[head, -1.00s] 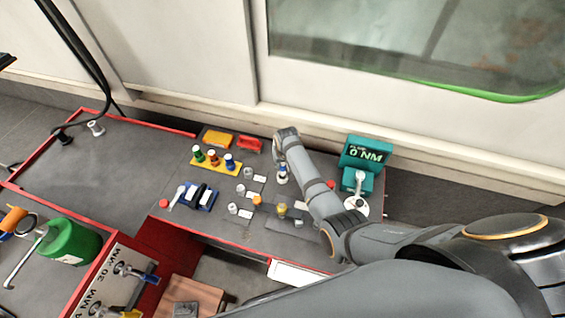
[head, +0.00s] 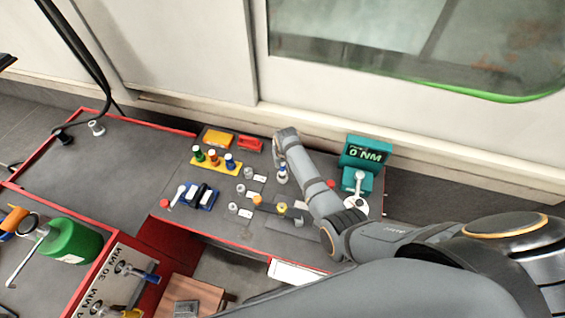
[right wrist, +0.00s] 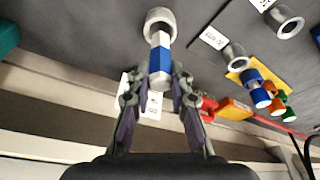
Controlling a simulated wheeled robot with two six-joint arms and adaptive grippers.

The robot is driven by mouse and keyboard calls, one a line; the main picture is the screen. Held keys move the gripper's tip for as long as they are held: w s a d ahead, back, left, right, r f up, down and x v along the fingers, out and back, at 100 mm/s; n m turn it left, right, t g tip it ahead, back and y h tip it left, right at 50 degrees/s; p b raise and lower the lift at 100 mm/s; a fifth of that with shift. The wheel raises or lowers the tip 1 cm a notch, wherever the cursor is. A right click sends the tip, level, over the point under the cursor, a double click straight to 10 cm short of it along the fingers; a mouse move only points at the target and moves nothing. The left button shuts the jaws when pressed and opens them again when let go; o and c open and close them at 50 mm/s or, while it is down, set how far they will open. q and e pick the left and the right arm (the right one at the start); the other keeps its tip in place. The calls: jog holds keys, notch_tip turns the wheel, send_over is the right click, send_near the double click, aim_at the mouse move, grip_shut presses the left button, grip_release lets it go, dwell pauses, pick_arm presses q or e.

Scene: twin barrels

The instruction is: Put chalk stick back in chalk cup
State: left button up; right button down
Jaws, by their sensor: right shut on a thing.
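The chalk cup (right wrist: 160,20) is a short grey ring. The stick's white far end overlaps the cup's opening; how deep it sits is hidden. In the head view the stick (head: 282,172) stands roughly upright below my right gripper (head: 280,161), on the right half of the dark bench. My left gripper is out of view.
Nearby on the bench are a yellow rack (head: 215,164) with several coloured sticks, grey rings (head: 248,172) with white labels, and a blue holder (head: 197,196). A teal display (head: 366,152) stands to the right. A green canister (head: 75,241) lies at the left.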

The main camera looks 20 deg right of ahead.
aim_at(283, 168)
jog(key=shift+p, duration=0.35)
dwell(0.5)
jog(key=shift+f+b, duration=1.55)
jog(key=shift+f, duration=0.5)
jog(key=c, duration=1.1)
grip_release()
jog(key=shift+c, duration=0.2)
jog(key=shift+r, duration=0.1)
jog(key=v, duration=1.2)
